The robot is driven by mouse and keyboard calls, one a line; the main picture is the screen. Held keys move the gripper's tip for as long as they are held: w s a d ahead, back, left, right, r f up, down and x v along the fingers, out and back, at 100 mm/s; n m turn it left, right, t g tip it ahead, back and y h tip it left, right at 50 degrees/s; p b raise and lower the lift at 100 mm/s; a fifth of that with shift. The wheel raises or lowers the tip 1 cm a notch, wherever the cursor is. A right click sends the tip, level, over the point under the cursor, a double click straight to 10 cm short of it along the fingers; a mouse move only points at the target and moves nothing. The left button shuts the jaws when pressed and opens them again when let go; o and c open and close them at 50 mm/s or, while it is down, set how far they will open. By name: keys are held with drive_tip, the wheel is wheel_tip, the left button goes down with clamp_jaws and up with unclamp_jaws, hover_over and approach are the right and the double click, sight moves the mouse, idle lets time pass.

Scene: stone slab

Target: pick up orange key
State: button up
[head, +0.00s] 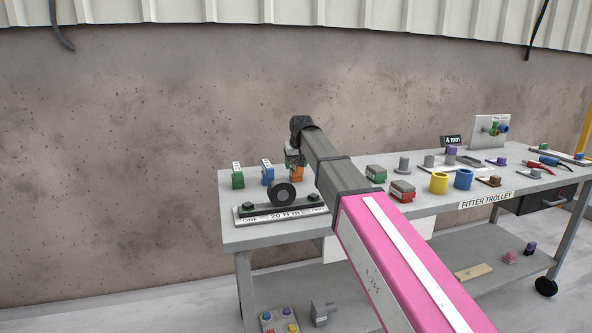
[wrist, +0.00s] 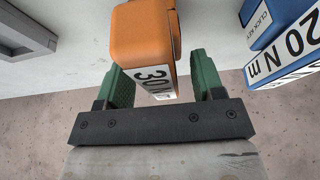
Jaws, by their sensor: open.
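The orange key (wrist: 143,36) is a block with a white "30 N m" label. In the wrist view it sits between the two green fingers of my gripper (wrist: 160,85), with a visible gap at the fingers. My gripper is open and not closed on it. In the head view the orange key (head: 297,174) stands on the trolley top, partly hidden by the end of my arm. My gripper (head: 294,158) is above and around it there, small and dark.
A blue key (wrist: 285,42) labelled "20 N m" stands close beside it, and a green key (head: 238,176) is farther left. A black-wheeled "20 N m" fixture (head: 283,194) stands in front. Yellow (head: 439,183) and blue cylinders and other blocks crowd the trolley (head: 345,227) to the right.

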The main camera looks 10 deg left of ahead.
drive_tip(key=shift+f, duration=0.1)
idle(0.3)
drive_tip(key=c, duration=1.1)
